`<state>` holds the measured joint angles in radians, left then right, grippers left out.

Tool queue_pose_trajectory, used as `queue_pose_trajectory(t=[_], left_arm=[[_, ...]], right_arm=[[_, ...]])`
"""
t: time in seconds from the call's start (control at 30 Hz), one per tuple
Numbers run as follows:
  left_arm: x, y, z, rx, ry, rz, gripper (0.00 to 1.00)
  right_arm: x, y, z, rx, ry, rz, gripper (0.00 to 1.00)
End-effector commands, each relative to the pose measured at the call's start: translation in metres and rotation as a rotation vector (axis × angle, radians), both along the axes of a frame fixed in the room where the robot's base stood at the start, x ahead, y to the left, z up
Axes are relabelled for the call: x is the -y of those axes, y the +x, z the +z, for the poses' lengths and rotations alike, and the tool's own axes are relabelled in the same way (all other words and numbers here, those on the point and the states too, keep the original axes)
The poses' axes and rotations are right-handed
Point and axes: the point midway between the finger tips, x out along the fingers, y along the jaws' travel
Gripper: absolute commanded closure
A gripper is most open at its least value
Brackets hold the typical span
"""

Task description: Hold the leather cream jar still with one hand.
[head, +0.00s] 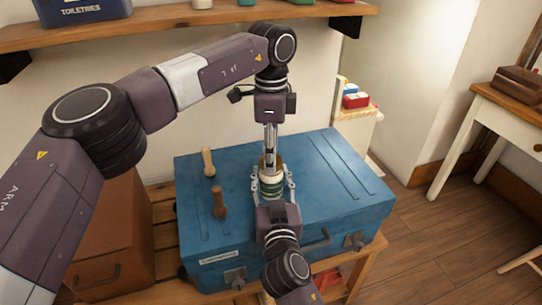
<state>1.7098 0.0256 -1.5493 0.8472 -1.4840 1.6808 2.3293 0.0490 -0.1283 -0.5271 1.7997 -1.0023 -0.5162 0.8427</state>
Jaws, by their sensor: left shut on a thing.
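The leather cream jar (271,187), a small green and white cylinder with a brownish top, stands upright on the blue case. My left gripper (270,158) points straight down from above, its slim silvery fingers closed at the jar's top, on what looks like its lid. Exactly where the fingertips meet it is hard to see. My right gripper (272,184) reaches in from the front, with one finger on each side of the jar. I cannot tell whether those fingers touch it.
The blue case (335,195) lies on a wooden slatted bench. A pale-handled tool (208,162) and a brown-handled tool (219,203) lie left of the jar. A wooden shelf (190,25) runs above. The case's right side is clear.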

Motion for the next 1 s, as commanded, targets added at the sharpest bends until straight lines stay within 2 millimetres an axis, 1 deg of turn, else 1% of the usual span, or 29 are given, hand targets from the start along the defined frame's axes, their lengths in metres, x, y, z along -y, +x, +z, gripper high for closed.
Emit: queue_pose_trajectory(t=[0.43, 0.83, 0.93, 1.0], left_arm=[[0.0, 0.001, 0.017, 0.002, 0.0, 0.0, 0.9], [0.0, 0.0, 0.019, 0.001, 0.0, 0.0, 0.9], [0.0, 0.0, 0.025, 0.002, -0.001, 0.0, 0.9], [0.0, 0.001, 0.032, 0.003, -0.001, 0.001, 0.9]], right_arm=[[0.0, 0.0, 0.0, -0.001, 0.0, -0.001, 1.0], [0.0, 0.0, 0.0, 0.0, -0.001, -0.001, 1.0], [0.0, 0.0, 0.0, 0.0, 0.0, -0.001, 1.0], [0.0, 0.0, 0.0, 0.0, 0.0, -0.001, 1.0]])
